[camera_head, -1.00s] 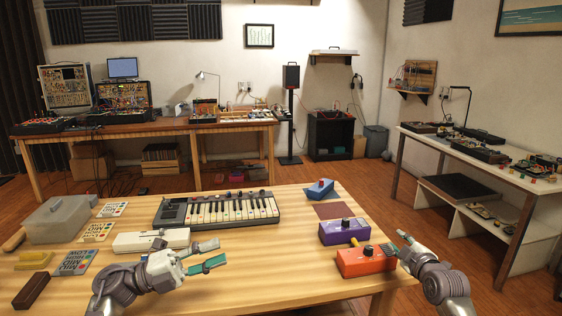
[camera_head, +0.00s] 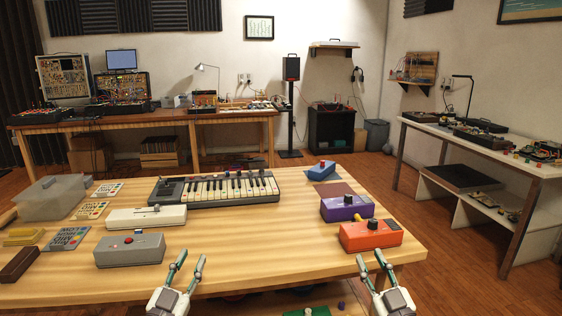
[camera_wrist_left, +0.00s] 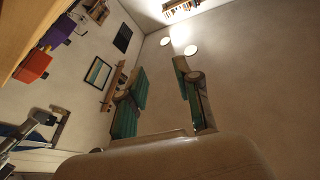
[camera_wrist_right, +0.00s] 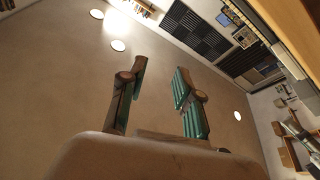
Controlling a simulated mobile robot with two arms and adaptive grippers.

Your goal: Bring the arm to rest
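My left gripper (camera_head: 187,266) stands at the near edge of the wooden table in the head view, fingers pointing up and apart. It is open and empty, and its teal-padded fingers also show apart in the left wrist view (camera_wrist_left: 160,95). My right gripper (camera_head: 372,268) stands in front of the table's near right corner, also open and empty. Its fingers show apart with nothing between them in the right wrist view (camera_wrist_right: 160,95). Neither gripper touches anything on the table.
The table's front middle is clear.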

